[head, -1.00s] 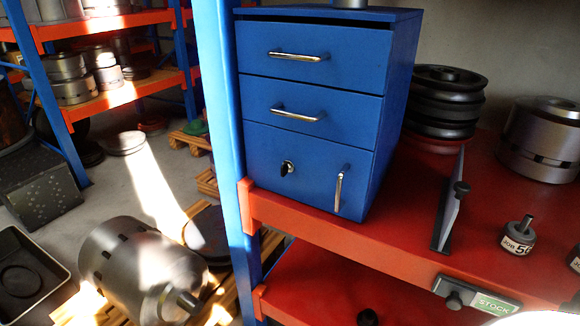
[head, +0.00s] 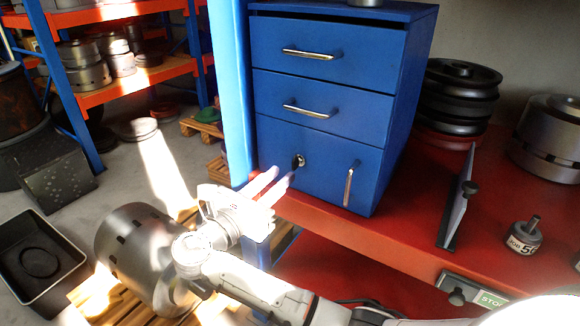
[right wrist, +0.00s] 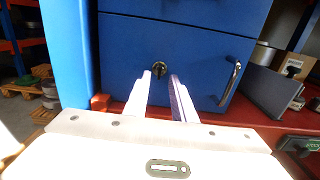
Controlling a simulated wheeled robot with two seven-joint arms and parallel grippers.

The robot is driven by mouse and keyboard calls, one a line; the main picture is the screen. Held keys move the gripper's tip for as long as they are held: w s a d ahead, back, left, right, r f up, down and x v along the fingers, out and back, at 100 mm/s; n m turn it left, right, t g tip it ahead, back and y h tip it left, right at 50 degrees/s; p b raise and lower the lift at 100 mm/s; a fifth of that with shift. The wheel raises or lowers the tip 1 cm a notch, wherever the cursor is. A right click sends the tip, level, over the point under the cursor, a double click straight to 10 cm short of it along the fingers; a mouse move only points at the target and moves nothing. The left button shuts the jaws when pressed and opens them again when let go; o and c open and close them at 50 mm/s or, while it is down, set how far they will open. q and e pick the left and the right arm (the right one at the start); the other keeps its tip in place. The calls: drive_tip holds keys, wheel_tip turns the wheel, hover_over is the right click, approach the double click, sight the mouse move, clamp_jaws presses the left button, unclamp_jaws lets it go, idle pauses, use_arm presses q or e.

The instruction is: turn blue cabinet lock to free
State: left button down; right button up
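The blue cabinet (head: 318,130) stands on the red shelf, with two drawers above a lower door. The cabinet lock (head: 299,161) is a small dark key in a round metal cylinder at the left of that door; it also shows in the right wrist view (right wrist: 159,69). My right gripper (head: 278,180) is in front of the lower door, just short of the lock and a little below it. In the right wrist view its two fingers (right wrist: 160,80) are apart with nothing between them, and the lock shows between and beyond their tips. My left gripper is not in view.
The door's vertical handle (head: 350,184) is right of the lock. A blue rack post (head: 232,95) stands close left of the cabinet. On the red shelf (head: 400,225) are a grey upright plate (head: 457,200), a job-labelled part (head: 523,238) and black pulleys (head: 460,95).

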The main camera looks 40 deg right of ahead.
sight(293, 165)
drive_tip(key=x, duration=0.5)
drive_tip(key=shift+w+d, duration=0.1)
drive_tip(key=shift+d, duration=0.1)
clamp_jaws()
